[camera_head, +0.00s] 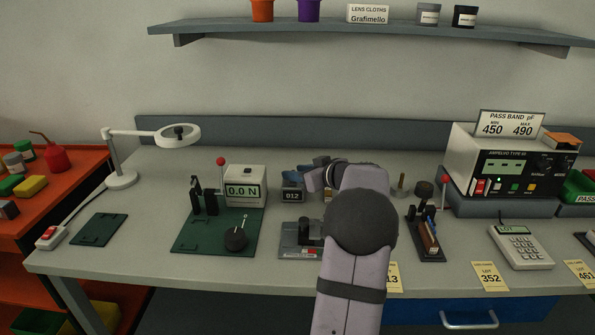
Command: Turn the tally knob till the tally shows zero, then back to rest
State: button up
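A small dark tally (292,197) stands mid-bench, and its display seems to read 012. My gripper (312,178) is just behind and to the right of the tally, at the end of my purple-grey arm. Its grey fingers are small and partly hidden by my wrist, so I cannot tell whether they are open or touching anything. The tally knob cannot be made out; my gripper and wrist cover that area.
A force gauge (245,187) reading 0.0 N stands left of the tally on a green plate (187,238). A grey fixture (292,240) is in front. A red-knobbed holder (428,232) and the pass-band instrument (500,165) are right.

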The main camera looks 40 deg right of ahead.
jog(key=shift+c, duration=0.6)
grip_shut()
jog(key=shift+f+b, duration=0.15)
jog(key=shift+b, duration=0.4)
jog(key=shift+a+f+m+h+b, duration=0.15)
jog(key=shift+m+h+b, duration=0.25)
jog(key=shift+b, duration=0.85)
jog(key=m+h+b, duration=0.1)
jog(key=b, duration=0.1)
jog(key=m+h+b, duration=0.1)
jog(key=b, duration=0.1)
jog(key=shift+w+a+f+g+b, duration=0.1)
jog(key=shift+a+g+b, duration=0.1)
jog(key=shift+g+b, duration=0.15)
jog(key=shift+a+m+h+b, duration=0.1)
jog(key=shift+m+h+b, duration=0.5)
jog(key=shift+h, duration=0.2)
jog(key=shift+r+m+g+h, duration=0.3)
jog(key=shift+g, duration=0.05)
